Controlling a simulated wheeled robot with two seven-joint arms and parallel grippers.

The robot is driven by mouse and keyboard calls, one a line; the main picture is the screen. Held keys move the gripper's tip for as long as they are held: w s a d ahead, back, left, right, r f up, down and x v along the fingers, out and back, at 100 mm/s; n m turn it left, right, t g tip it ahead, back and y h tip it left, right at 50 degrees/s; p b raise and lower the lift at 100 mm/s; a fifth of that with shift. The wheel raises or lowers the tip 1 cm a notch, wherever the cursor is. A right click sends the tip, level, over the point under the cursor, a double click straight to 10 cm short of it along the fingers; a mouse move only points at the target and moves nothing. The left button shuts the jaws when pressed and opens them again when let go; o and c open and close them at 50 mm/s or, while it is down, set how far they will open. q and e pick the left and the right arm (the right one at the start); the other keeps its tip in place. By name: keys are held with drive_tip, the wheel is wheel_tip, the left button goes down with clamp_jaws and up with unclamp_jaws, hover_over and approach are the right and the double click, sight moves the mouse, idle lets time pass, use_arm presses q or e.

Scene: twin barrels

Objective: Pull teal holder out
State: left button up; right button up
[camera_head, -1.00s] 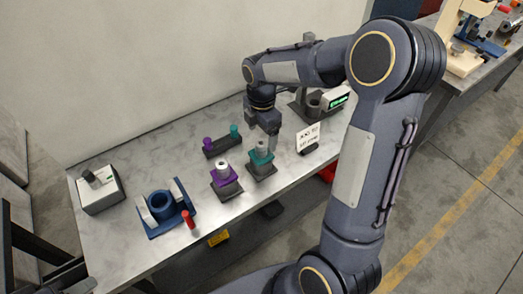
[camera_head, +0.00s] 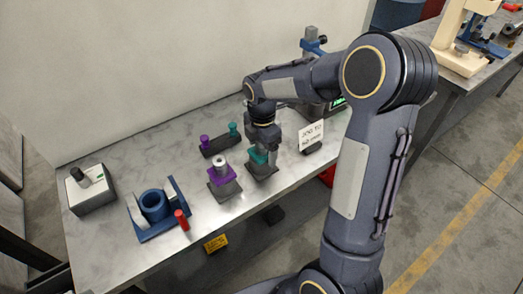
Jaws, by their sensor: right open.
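The teal holder (camera_head: 257,156) sits on a dark block (camera_head: 263,173) near the front edge of the metal table. My right gripper (camera_head: 264,146) points down right at the top of the teal holder and hides its upper part. Its jaws are open; I cannot tell whether they touch the holder. My left gripper is not in view.
A purple holder (camera_head: 219,173) with a silver cylinder stands just left of the teal one. Behind is a dark rack (camera_head: 219,147) with purple and teal pegs. A white sign (camera_head: 311,134) stands close on the right. A blue fixture (camera_head: 155,208) is farther left.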

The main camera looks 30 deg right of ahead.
drive_tip(key=c, duration=1.2)
drive_tip(key=shift+r, duration=0.1)
drive_tip(key=shift+c, duration=0.2)
drive_tip(key=shift+r+p, duration=0.6)
drive_tip(key=shift+r, duration=0.05)
drive_tip(key=shift+r+p, duration=2.65)
drive_tip(key=shift+r, duration=0.5)
